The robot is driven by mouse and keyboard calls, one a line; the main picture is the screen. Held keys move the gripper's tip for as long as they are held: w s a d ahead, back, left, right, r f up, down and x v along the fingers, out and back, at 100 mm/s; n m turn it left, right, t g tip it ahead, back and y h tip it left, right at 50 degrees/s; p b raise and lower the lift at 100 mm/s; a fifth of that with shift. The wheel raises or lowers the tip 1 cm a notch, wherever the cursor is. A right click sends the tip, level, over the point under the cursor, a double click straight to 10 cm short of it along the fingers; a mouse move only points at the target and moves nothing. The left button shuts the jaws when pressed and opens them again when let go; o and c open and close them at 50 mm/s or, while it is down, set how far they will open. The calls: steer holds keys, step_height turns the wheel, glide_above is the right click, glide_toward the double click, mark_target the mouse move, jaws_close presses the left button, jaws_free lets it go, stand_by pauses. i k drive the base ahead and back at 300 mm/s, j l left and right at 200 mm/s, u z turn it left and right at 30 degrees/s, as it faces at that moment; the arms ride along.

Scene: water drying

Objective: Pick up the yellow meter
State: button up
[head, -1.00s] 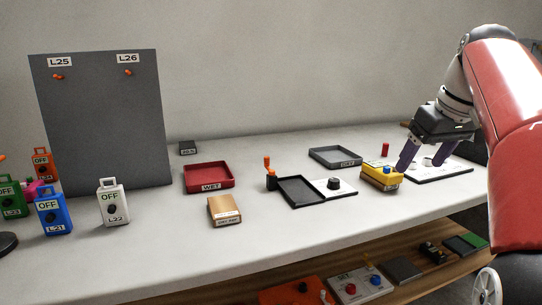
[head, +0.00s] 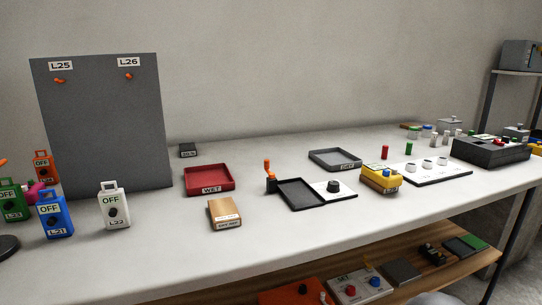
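My gripper is not in this view, and nothing touches the meter from above.
The white board (head: 438,172) with several round cups lies just right of the meter. The grey tray (head: 335,159) is behind it, and the black tray (head: 297,194) with a knob plate is to its left. A red tray (head: 209,180) stands further left. The table's front edge is clear.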

mark_target(374, 171)
steer(key=i+l, duration=0.25)
steer(key=i+l+u, duration=0.1)
steer(key=l, duration=0.3)
steer(key=i+l, duration=0.3)
steer(key=l+u, duration=0.05)
